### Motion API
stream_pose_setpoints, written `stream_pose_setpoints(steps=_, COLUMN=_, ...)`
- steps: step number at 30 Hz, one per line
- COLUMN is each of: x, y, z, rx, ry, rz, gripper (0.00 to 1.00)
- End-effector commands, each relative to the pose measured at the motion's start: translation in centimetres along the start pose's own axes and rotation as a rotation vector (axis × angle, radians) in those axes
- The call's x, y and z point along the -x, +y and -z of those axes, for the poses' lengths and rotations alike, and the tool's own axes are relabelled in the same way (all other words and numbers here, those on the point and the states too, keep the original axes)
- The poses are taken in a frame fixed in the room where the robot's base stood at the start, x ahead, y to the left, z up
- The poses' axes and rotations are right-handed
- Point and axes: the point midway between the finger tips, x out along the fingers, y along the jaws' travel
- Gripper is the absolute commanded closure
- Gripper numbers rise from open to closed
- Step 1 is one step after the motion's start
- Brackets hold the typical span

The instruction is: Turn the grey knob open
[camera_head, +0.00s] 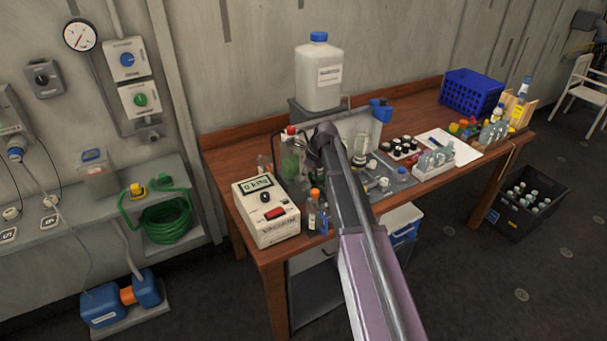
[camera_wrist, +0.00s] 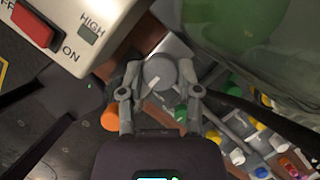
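The grey knob (camera_wrist: 160,76) shows in the wrist view as a round cap with a pale pointer line that runs diagonally. It sits on a grey block-like mount. My gripper (camera_wrist: 161,68) has one finger on each side of the knob. The fingers are apart and narrow gaps seem to show beside the knob, but contact is hard to judge. In the head view my arm reaches over the bench, and its dark end (camera_head: 325,140) hides the knob and the fingers.
A white vacuum box (camera_head: 266,211) with a red switch stands close by, at upper left in the wrist view (camera_wrist: 75,27). A greenish clear vessel (camera_head: 292,157) is close too. Small bottles crowd the wooden bench (camera_head: 235,165). A large white jug (camera_head: 319,78) stands behind.

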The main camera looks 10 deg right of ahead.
Motion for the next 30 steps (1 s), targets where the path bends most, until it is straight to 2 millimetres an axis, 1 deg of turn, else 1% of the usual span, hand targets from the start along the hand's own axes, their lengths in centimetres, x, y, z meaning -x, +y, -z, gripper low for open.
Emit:
stream_pose_setpoints(steps=10, x=-0.01, y=0.09, z=0.06, rx=0.011, ry=0.000, rz=-0.008, gripper=1.00)
stream_pose_setpoints(steps=17, x=-0.01, y=0.02, z=0.09, rx=0.075, ry=0.001, rz=-0.036, gripper=1.00)
stream_pose_setpoints(steps=23, x=-0.02, y=-0.07, z=0.07, rx=0.188, ry=0.000, rz=-0.083, gripper=1.00)
stream_pose_setpoints(steps=30, x=-0.03, y=-0.13, z=0.05, rx=0.380, ry=0.000, rz=-0.164, gripper=1.00)
